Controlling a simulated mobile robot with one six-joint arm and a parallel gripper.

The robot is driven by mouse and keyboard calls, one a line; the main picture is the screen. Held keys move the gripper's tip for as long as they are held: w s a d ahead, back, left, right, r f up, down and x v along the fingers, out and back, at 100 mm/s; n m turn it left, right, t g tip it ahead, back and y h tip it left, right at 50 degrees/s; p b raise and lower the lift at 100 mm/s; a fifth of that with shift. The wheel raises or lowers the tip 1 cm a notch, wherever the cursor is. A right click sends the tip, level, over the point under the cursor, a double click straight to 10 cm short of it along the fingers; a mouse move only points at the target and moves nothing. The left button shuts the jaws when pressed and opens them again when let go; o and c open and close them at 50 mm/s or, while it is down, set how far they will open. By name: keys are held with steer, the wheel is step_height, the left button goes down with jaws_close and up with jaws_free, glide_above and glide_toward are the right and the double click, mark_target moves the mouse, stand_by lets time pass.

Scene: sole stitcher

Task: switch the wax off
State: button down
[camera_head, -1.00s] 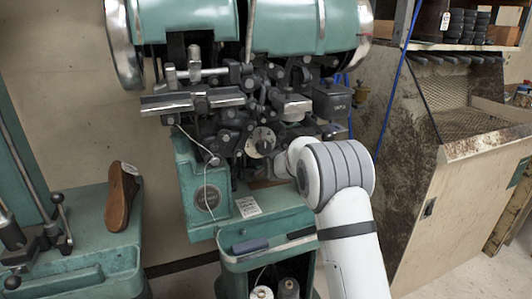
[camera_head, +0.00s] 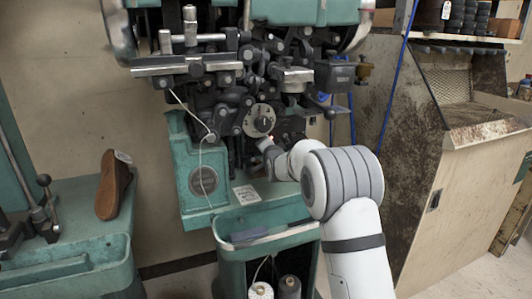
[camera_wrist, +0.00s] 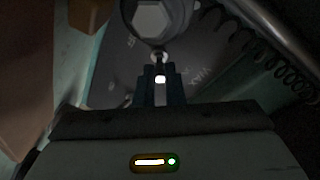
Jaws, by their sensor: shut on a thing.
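In the wrist view, a small toggle switch with a pale tip (camera_wrist: 160,79) stands on a dark panel (camera_wrist: 112,72). The lettering WAX (camera_wrist: 198,75) shows upside down on the panel beside it. My gripper (camera_wrist: 160,92) is shut on the switch, with one dark finger at each side of it. The switch's base is mostly hidden by the fingers, so I cannot tell its position. In the head view, my gripper is largely hidden behind my white wrist, in front of the green stitching machine (camera_head: 205,190), just below a round dial (camera_head: 260,120).
A large hexagonal metal knob (camera_wrist: 158,18) sits close beyond the switch. A coiled cord (camera_wrist: 240,40) runs at the right. In the head view, a brown sole (camera_head: 113,187) stands on the left green machine. A dirty cabinet (camera_head: 405,140) stands right of my arm.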

steer(key=shift+f+t+b, duration=0.1)
steer(key=shift+t+b, duration=0.2)
steer(key=shift+b, duration=0.15)
steer(key=c, duration=1.5)
jaws_free()
steer(key=shift+s+d+p, duration=0.1)
steer(key=shift+s+d, duration=0.15)
steer(key=shift+s, duration=1.05)
steer(key=shift+s+d+p, duration=0.1)
steer(key=shift+s+d, duration=0.15)
steer(key=shift+s, duration=1)
steer(key=shift+s+d+p, duration=0.1)
steer(key=shift+s+d, duration=0.15)
steer(key=shift+s, duration=1.05)
